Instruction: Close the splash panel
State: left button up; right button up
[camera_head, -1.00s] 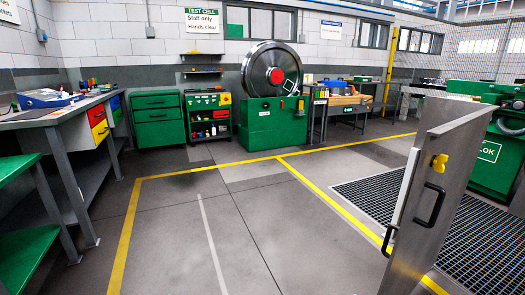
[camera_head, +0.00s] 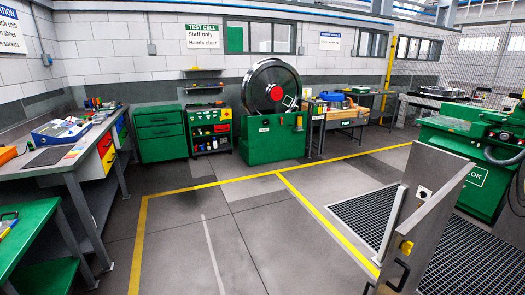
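The splash panel (camera_head: 440,221) is a tall grey metal panel at the lower right, standing upright and seen at a steep angle. It has a yellow latch piece (camera_head: 406,251) and a black bar handle (camera_head: 399,276) near its left edge. A grey upright (camera_head: 413,189) with a dark round fitting (camera_head: 423,193) shows just behind it. I cannot tell whether the two touch. The bottom of the panel is cut off by the frame. Neither of my grippers is in view.
A floor grating (camera_head: 365,220) lies behind and beside the panel, with a green machine (camera_head: 465,160) at the right. Benches stand at the left. A large wheel (camera_head: 271,88) sits on a green stand (camera_head: 273,140) at the back. The middle floor is clear.

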aim_at(400, 274)
jog(key=z, duration=0.7)
jog(key=i+j+z, duration=0.2)
jog(key=j+z, duration=0.25)
jog(key=i+j+z, duration=0.1)
jog(key=j+z, duration=0.15)
jog(key=z, duration=0.25)
jog(key=j+z, duration=0.6)
jog(key=j, duration=1.05)
